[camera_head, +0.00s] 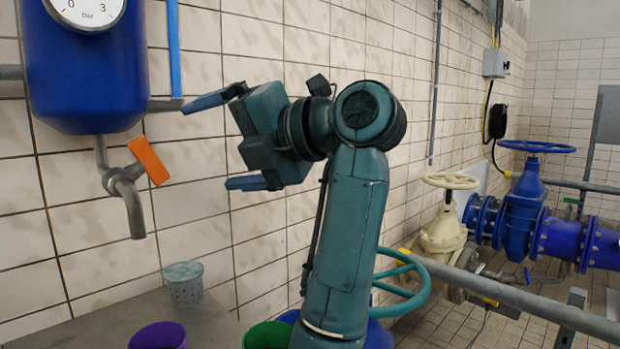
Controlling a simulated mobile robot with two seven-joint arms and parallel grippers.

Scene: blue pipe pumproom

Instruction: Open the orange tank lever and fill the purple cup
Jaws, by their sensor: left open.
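The blue tank (88,80) with a dial gauge hangs at the upper left. A grey metal spout (129,198) comes out below it, with the orange lever (149,160) tilted at the spout's upper right side. The purple cup (158,337) stands at the bottom edge, below and right of the spout's mouth; its lower part is cut off by the frame. My left gripper (206,147) is open and empty, with its two blue fingers pointing left towards the lever. It appears right of the lever and apart from it. My right gripper is not in view.
A grey table (80,328) carries a grey-teal perforated cup (185,288) near the tiled wall. A green cup (267,337) and a blue container (378,337), partly hidden by my arm, are at the bottom. Blue pipes (570,240) and valve wheels stand at right.

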